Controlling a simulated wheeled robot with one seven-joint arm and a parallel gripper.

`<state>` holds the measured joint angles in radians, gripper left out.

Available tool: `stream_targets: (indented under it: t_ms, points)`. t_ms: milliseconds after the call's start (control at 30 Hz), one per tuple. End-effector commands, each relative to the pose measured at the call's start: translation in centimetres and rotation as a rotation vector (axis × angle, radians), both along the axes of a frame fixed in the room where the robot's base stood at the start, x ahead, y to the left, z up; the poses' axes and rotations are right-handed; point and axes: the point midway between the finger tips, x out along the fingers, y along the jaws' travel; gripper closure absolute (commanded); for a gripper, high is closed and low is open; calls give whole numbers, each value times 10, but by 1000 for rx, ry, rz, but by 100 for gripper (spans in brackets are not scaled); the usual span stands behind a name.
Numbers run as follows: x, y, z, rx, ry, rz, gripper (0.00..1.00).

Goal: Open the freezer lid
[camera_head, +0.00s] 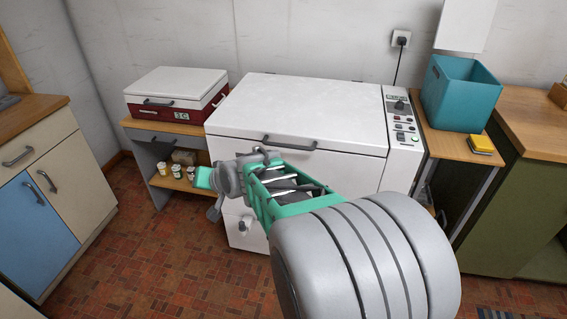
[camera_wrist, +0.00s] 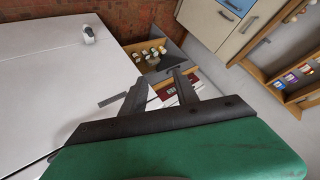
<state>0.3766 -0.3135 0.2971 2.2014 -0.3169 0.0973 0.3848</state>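The white chest freezer stands in the middle of the head view. Its lid (camera_head: 290,105) is down, and its grey bar handle (camera_head: 292,144) is on the upper front. My gripper (camera_head: 262,153) is in front of the freezer, near the handle's left end; contact cannot be told. In the wrist view the two dark fingers of my gripper (camera_wrist: 160,78) are spread apart, with nothing seen held between them. A grey bar, seemingly the handle (camera_wrist: 112,98), shows beside the left finger, against the white freezer front (camera_wrist: 70,75). My arm hides part of the freezer front.
A red box with a white lid (camera_head: 176,85) sits on a wooden shelf unit (camera_head: 165,126) at left, with small jars (camera_head: 176,171) below. A teal bin (camera_head: 460,95) and yellow sponge (camera_head: 481,143) are at right. Tiled floor (camera_head: 110,240) is open at front left.

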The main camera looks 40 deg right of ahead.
Motion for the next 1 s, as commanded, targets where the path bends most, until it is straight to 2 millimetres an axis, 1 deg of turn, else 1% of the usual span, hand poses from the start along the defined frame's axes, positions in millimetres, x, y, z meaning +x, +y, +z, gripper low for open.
stream_targets:
  t_ms: [33, 67, 100, 133, 167, 200, 267, 300, 333, 400, 467, 567, 700, 800, 900, 1000]
  points:
    - [25, -43, -55, 103, -120, -125, 64]
    - [39, -69, -63, 174, -212, -198, 64]
    - [50, -105, -72, 265, -336, -293, 64]
    - [53, -133, -78, 332, -427, -361, 64]
    - [54, -160, -83, 394, -516, -423, 64]
    - [49, -194, -87, 466, -628, -496, 64]
    - [36, -237, -93, 557, -773, -586, 64]
    - [26, -259, -94, 602, -850, -630, 64]
    - [19, -272, -95, 629, -899, -656, 64]
    - [7, -292, -93, 668, -974, -691, 64]
    - [6, -300, -90, 683, -1002, -703, 64]
    - [17, -306, -83, 685, -1006, -702, 64]
    - [42, -318, -78, 684, -1005, -699, 64]
    - [57, -327, -76, 682, -1003, -700, 64]
    - [66, -332, -74, 682, -1004, -701, 64]
    - [70, -335, -73, 680, -1005, -702, 64]
